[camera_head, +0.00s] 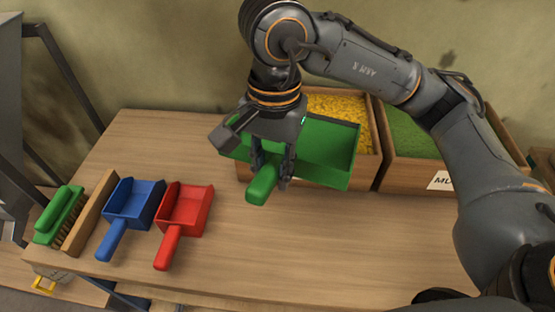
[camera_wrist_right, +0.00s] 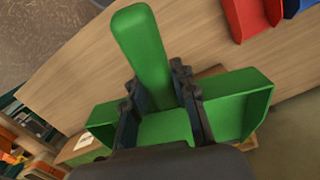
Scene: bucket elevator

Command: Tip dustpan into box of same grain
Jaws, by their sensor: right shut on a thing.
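My right gripper (camera_head: 271,172) is shut on the handle of a green dustpan (camera_head: 325,143), above the table and in front of the wooden box of yellow grain (camera_head: 376,140). The dustpan's green handle (camera_head: 262,185) points toward the table's front edge. No heap shows in the visible part of the pan; my gripper hides the rest. In the wrist view the handle rises between the fingers (camera_wrist_right: 160,95), with the pan walls (camera_wrist_right: 236,105) on both sides. A wooden box of green grain (camera_head: 405,176) stands to the right, its label partly hidden by my arm. My left gripper is not in view.
A blue dustpan (camera_head: 134,200) and a red dustpan (camera_head: 187,208) lie on the left of the wooden table (camera_head: 225,265). The table's front middle is clear. A wall stands behind.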

